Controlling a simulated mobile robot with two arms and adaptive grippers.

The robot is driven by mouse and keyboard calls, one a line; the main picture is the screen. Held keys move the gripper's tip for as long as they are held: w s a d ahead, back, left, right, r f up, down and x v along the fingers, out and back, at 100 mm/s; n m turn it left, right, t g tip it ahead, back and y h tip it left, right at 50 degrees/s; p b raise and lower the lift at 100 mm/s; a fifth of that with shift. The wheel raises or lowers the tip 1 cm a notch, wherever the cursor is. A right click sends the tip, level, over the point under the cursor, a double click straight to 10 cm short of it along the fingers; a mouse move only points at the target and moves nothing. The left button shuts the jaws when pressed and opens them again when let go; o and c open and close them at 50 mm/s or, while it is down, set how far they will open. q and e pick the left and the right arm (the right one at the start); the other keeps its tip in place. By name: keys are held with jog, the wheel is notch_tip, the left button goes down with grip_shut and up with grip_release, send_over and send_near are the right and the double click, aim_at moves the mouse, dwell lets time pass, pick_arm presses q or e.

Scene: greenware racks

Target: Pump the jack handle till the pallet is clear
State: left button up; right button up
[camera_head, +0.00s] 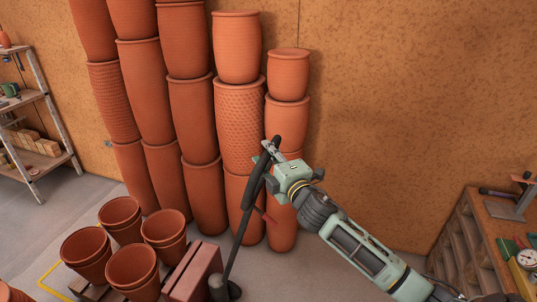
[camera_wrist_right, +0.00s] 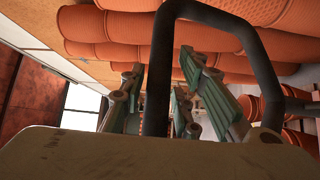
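The jack handle (camera_head: 240,232) is a dark bar that rises, tilted to the right, from a dark foot near the bottom of the head view. Its bent loop (camera_wrist_right: 160,75) fills the middle of the right wrist view. My right gripper (camera_head: 270,152) is at the handle's upper end, its fingers on both sides of the bar, and looks shut on it. A corner of the wooden pallet (camera_head: 88,291) shows under terracotta pots (camera_head: 133,268); its underside and any gap to the floor are hidden. My left gripper is out of view.
Tall stacks of terracotta pots (camera_head: 191,115) stand against the wall right behind the handle. A reddish-brown block (camera_head: 195,275) is beside its foot. A shelf (camera_head: 38,100) is at left, a workbench (camera_head: 500,225) at right. Floor (camera_head: 310,270) between handle and bench is clear.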

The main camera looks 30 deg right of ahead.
grip_shut()
